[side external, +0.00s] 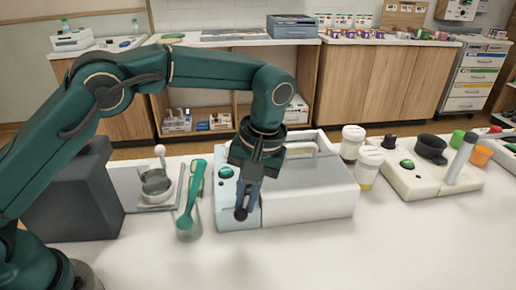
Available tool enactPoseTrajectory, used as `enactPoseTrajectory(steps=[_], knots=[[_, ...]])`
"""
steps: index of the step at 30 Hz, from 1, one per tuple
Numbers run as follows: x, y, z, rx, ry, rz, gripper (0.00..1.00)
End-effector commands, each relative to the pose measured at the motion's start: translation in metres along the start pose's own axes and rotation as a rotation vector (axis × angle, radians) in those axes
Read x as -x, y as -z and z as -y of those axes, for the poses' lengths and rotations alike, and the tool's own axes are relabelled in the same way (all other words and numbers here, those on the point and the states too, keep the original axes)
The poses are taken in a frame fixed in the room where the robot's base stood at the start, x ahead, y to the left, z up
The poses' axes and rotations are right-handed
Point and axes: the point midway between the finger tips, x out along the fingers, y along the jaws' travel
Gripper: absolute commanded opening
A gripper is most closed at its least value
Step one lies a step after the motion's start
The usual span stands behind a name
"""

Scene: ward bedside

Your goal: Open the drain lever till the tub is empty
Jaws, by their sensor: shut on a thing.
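A white box-shaped tub unit (310,188) stands on the white table at the centre, with a light-blue control panel (224,215) on its left end. A green round button (226,172) sits on this panel. My gripper (244,205) points down over the panel, its fingers shut around what looks like the drain lever, whose dark round knob (240,214) shows at the fingertips. The fingers hide most of the lever, so its angle cannot be told. The inside of the tub and any water in it cannot be seen from here.
A green-handled scoop in a clear cup (189,222) stands close left of the unit. A small metal cup device (157,184) is further left. Two lidded jars (368,168) and a cream device (420,180) stand right. The table front is clear.

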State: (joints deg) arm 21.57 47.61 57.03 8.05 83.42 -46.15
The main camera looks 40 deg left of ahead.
Motion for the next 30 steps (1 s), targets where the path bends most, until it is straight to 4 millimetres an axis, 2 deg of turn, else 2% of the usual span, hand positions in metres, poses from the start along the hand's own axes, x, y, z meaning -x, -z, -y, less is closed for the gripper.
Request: enactPoseTrajectory(steps=[9, 23, 24, 25, 26, 30], knots=[[0.0023, 0.0015, -0.0035, 0.086, -0.005, 0.013, 0.00], [0.0023, 0.0017, -0.0036, 0.095, -0.005, 0.014, 0.00], [0.0023, 0.0017, -0.0036, 0.094, -0.005, 0.014, 0.27], [0.0022, 0.0017, -0.0036, 0.094, -0.005, 0.014, 0.39], [0.0021, 0.0016, -0.0035, 0.094, -0.004, 0.015, 0.42], [0.0015, 0.0013, -0.0035, 0.094, -0.003, 0.016, 0.42]])
